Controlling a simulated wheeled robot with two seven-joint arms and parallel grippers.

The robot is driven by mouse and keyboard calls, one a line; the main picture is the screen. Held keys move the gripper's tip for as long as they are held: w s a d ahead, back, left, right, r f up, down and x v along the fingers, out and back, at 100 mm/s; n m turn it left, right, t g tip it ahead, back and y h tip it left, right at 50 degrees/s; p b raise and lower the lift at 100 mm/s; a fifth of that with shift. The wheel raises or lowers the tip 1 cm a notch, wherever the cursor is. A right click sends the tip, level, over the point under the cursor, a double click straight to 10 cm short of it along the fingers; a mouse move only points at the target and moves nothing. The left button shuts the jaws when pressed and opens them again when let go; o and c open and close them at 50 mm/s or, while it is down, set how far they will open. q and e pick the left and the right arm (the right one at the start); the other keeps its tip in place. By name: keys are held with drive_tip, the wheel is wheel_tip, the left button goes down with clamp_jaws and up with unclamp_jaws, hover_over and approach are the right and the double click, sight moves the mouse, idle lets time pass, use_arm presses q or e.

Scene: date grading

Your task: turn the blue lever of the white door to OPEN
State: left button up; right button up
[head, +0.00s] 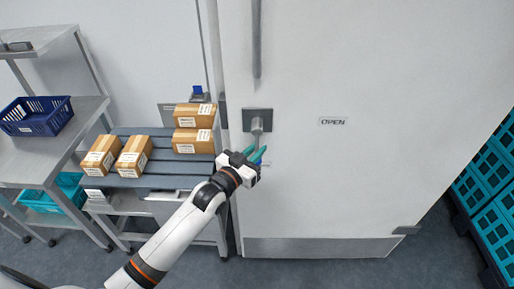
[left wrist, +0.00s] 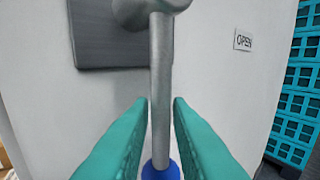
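The white door (head: 345,170) stands shut. Its lever (head: 257,127) is a grey metal rod on a dark square plate (head: 247,113), and the rod hangs downward. In the left wrist view the grey rod (left wrist: 161,85) ends in a blue knob (left wrist: 160,171). The OPEN label (head: 332,121) is on the door, right of the lever plate. My left gripper (head: 259,156) is at the lower end of the lever. Its teal fingers (left wrist: 162,102) are on either side of the rod, with narrow gaps showing. The head view hides most of the knob. My right gripper is out of view.
A slatted bench (head: 180,165) with several cardboard boxes stands left of the door. A shelf with a blue basket (head: 37,115) is further left. Teal crates (head: 487,195) are stacked at the right. The floor before the door is clear.

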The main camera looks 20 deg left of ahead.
use_arm(q)
drive_tip(key=shift+w+d, duration=0.15)
drive_tip(key=shift+w, duration=0.1)
clamp_jaws()
